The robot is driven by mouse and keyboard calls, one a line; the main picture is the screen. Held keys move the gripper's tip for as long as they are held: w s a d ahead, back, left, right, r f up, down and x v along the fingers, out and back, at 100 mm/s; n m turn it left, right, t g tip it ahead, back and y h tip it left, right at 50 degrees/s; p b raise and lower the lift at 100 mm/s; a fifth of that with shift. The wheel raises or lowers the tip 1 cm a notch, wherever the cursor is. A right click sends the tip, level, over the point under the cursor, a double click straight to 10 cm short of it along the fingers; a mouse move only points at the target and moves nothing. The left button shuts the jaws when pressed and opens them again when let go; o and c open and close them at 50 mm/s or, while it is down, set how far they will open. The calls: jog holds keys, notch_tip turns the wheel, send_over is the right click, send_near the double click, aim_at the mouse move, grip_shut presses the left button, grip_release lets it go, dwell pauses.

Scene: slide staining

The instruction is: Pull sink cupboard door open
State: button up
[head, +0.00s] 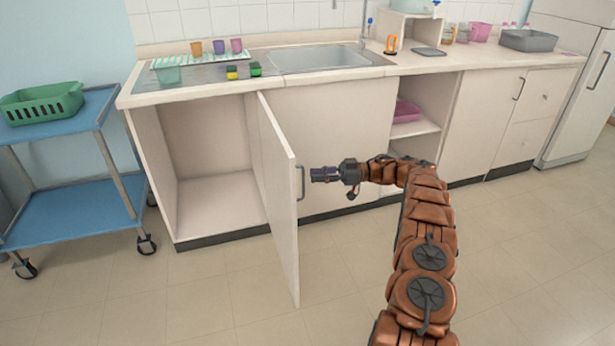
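The cream sink cupboard door (280,190) stands swung out from the counter front, roughly at a right angle. The cupboard interior (215,150) to its left is exposed and looks empty. The dark door handle (301,183) is on the door's right-hand face near its free edge. My gripper (314,174) is just to the right of the handle, pointing left at it. A small gap shows between the fingertips and the handle in the picture. The fingers are too small to tell whether they are apart. Nothing is seen held.
A blue trolley (70,215) with a green basket (42,103) stands left of the cupboard. The counter (440,67) carries a sink (318,58), cups and a grey tub (528,40). The tiled floor (200,290) in front is clear.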

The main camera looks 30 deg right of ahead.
jog(key=shift+v, duration=1.2)
